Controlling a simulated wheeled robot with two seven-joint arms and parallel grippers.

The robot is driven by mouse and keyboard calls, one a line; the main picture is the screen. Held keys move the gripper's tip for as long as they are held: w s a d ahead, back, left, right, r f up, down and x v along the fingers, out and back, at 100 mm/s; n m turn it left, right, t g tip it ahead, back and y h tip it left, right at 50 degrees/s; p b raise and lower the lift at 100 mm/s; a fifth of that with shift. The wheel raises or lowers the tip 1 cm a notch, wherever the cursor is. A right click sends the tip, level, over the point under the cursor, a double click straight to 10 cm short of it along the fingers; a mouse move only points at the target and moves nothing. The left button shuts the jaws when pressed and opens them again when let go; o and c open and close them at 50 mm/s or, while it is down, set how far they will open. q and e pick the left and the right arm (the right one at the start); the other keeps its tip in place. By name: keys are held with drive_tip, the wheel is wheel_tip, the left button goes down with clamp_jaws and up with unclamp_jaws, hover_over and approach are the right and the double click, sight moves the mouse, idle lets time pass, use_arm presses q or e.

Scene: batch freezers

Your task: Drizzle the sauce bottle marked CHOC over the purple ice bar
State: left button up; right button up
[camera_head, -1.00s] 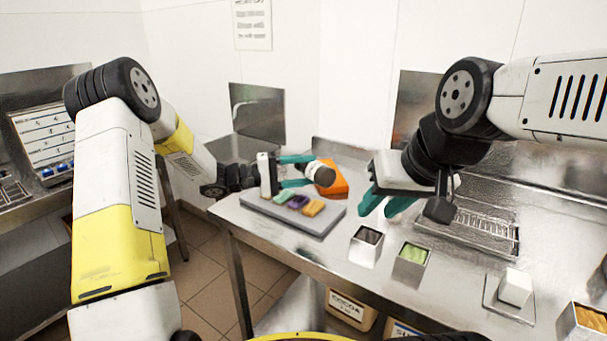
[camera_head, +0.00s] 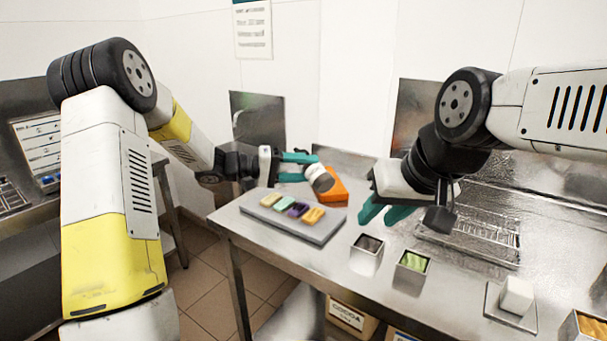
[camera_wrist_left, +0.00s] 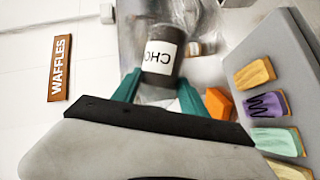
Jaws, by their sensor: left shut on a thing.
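My left gripper (camera_head: 312,168) is shut on the sauce bottle (camera_head: 321,179), a dark bottle with a white band, held tilted above the table behind the tray. In the left wrist view the bottle's label (camera_wrist_left: 160,57) reads CHO, with the rest turned out of sight. The purple ice bar (camera_head: 298,210) lies among several bars on the grey tray (camera_head: 318,233). In the left wrist view a dark zigzag line runs across the purple bar (camera_wrist_left: 265,106). The bottle is to one side of the bar, apart from it. My right gripper (camera_head: 385,213) is open and empty above the table.
An orange block-like object (camera_head: 334,188) stands behind the tray, close to the bottle. Metal tubs (camera_head: 367,262) (camera_head: 411,272), one with green contents, stand right of the tray, below my right gripper. A white block (camera_head: 516,295) stands at the right front.

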use_arm(q)
drive_tip(key=shift+r+m, duration=0.4)
drive_tip(key=shift+r+m+y, duration=0.6)
drive_tip(key=shift+r+m, duration=0.2)
drive_tip(key=shift+m, duration=0.3)
drive_tip(key=shift+r+m+t+y, duration=0.4)
drive_tip(key=shift+r+m+t, duration=0.1)
drive_tip(key=shift+m, duration=0.2)
drive_tip(key=shift+r+m, duration=0.1)
drive_tip(key=shift+m, duration=0.2)
drive_tip(key=shift+s+d+r+m+t+y, duration=0.1)
drive_tip(key=shift+r+m+t+y, duration=0.15)
drive_tip(key=shift+m, duration=0.3)
drive_tip(key=shift+r+m+t+y, duration=0.15)
drive_tip(key=shift+m+t+y, duration=0.2)
drive_tip(key=shift+m, duration=0.2)
drive_tip(key=m+t, duration=0.1)
drive_tip(key=r+m+y, duration=0.1)
drive_tip(key=shift+m+t, duration=0.4)
